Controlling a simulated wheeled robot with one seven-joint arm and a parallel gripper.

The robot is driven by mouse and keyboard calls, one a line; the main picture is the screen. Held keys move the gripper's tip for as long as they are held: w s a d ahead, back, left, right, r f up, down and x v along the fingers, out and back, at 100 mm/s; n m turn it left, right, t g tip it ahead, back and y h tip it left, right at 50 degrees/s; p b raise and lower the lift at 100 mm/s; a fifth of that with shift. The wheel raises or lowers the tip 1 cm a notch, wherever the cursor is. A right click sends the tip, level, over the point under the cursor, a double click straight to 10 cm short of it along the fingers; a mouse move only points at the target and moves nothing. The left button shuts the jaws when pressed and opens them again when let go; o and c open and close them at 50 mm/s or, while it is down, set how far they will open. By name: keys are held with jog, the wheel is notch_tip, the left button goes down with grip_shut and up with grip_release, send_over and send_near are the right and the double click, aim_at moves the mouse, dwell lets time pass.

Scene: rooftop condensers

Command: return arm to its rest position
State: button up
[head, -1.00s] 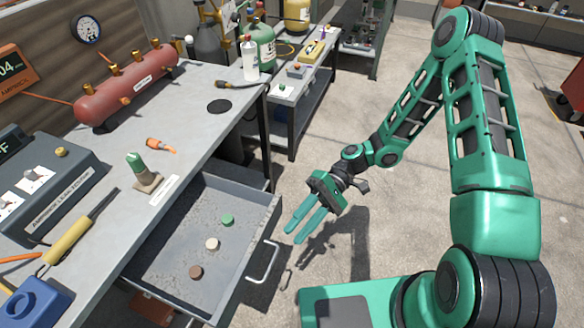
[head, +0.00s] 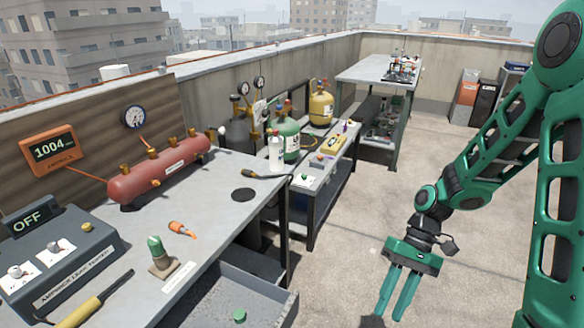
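My green arm rises along the right side of the head view. My gripper (head: 396,291) hangs over the concrete floor, pointing down, to the right of the open drawer (head: 262,289). Its two green fingers are a little apart, with a narrow gap and nothing seen between them. It touches neither the drawer nor the workbench (head: 217,207).
A green cap (head: 239,315) lies in the drawer, which juts out below the bench. On the bench stand a red manifold tank (head: 160,170), a switch box (head: 60,262) and a green-topped fitting (head: 160,257). Gas cylinders (head: 285,137) stand behind. The floor beyond my gripper is clear.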

jog(key=s+d+r+m+t+h, duration=0.2)
jog(key=s+d+r+m+t, duration=0.1)
jog(key=s+d+r, duration=0.3)
jog(key=s+d+r+m+t+h, duration=0.2)
jog(key=s+d+r, duration=0.4)
jog(key=d+r, duration=0.5)
jog(key=shift+d+m+t+h, duration=0.3)
jog(key=shift+d+m+t, duration=0.25)
jog(key=shift+m, duration=0.25)
jog(key=shift+w+f, duration=0.2)
jog(key=shift+w, duration=0.35)
